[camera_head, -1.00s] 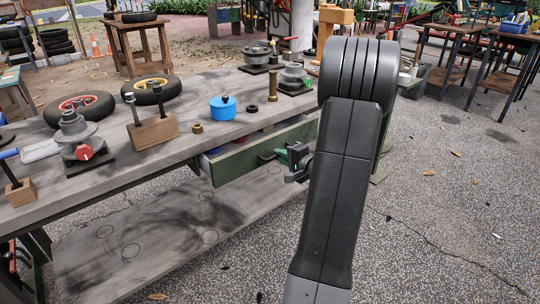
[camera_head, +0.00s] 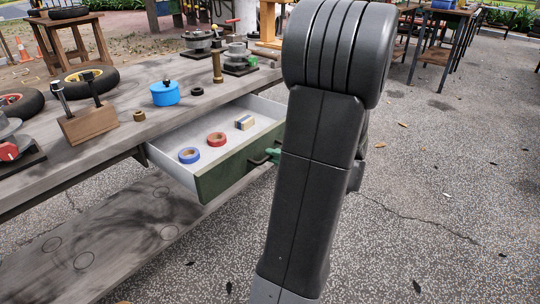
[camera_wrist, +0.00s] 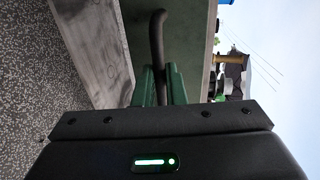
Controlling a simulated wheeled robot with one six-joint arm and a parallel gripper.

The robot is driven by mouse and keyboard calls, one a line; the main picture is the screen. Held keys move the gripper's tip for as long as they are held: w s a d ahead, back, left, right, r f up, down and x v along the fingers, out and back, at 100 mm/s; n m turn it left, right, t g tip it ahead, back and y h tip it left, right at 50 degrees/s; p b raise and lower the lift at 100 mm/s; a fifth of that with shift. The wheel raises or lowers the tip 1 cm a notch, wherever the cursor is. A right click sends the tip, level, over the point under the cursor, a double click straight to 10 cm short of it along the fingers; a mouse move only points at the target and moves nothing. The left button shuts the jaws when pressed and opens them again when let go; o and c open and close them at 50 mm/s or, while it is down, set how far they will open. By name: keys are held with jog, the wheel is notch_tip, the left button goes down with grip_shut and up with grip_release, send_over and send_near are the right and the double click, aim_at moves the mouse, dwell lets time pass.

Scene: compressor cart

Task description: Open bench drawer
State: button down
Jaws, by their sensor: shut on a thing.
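The bench drawer (camera_head: 224,172) has a green front and a pale inside, and stands well out from under the bench top. Its dark bar handle (camera_wrist: 158,45) shows in the wrist view, running between the green fingertips of my gripper (camera_wrist: 160,82). My gripper is shut on the handle. In the head view the green fingers (camera_head: 272,156) show at the handle, and my arm hides the rest of the gripper and the drawer front's right end.
In the drawer lie a blue tape roll (camera_head: 189,155), a red tape roll (camera_head: 217,139) and a small block (camera_head: 245,122). The bench top (camera_head: 60,166) holds a blue pot (camera_head: 165,93), a wooden block with tools (camera_head: 88,124) and wheels. Open paving lies in front.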

jog(key=c, duration=1.5)
grip_release()
jog(key=p+v, duration=0.3)
jog(key=v, duration=1)
jog(key=shift+s+d, duration=0.25)
jog(key=shift+d, duration=0.05)
jog(key=b+x, duration=0.3)
jog(key=x, duration=1.1)
jog(key=shift+s+r, duration=0.1)
jog(key=shift+r, duration=0.05)
